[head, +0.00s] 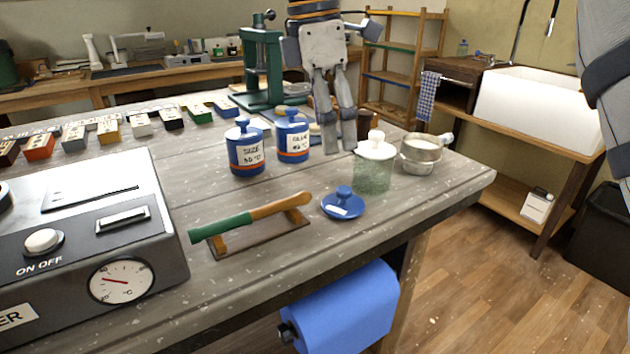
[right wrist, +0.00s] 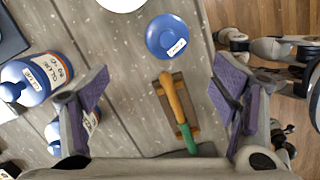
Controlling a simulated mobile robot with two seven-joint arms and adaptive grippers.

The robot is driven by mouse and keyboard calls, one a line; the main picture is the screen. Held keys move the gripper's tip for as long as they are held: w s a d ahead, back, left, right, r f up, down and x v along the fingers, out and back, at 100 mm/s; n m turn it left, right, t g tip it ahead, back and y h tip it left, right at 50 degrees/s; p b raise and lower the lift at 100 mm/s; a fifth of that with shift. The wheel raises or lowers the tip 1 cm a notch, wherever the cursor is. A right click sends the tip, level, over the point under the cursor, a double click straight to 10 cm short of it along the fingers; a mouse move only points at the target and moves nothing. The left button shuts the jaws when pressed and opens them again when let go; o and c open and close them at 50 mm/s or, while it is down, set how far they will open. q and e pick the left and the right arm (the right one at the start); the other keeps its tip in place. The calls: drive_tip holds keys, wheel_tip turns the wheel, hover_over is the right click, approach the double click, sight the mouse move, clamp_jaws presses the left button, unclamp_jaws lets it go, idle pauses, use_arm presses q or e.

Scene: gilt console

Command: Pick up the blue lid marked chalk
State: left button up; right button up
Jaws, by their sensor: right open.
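The blue lid (head: 343,203) lies alone on the grey wooden bench near its front edge, knob up, with a small white label too small to read. It also shows at the top of the right wrist view (right wrist: 167,36). My right gripper (head: 339,150) is open and empty, its fingers pointing down above the bench, behind the lid in the head view. In the right wrist view the lid lies beyond the spread fingers (right wrist: 160,85), not between them. My left gripper is out of view.
A green-and-wood handled tool (head: 250,219) lies left of the lid. Two blue labelled jars (head: 246,160) stand behind it. A machine with a dial (head: 80,240) fills the left front.

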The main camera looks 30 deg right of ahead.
hover_over(344, 189)
drive_tip(key=a, duration=0.1)
drive_tip(key=f, duration=0.4)
drive_tip(key=shift+s+f, duration=0.2)
drive_tip(key=shift+f, duration=0.1)
drive_tip(key=f, duration=0.4)
drive_tip(key=d+f, duration=0.1)
drive_tip(key=f, duration=0.1)
drive_tip(key=shift+w+f+p, duration=0.2)
drive_tip(key=shift+f+p, duration=0.05)
drive_tip(key=shift+p, duration=0.1)
drive_tip(key=c, duration=1)
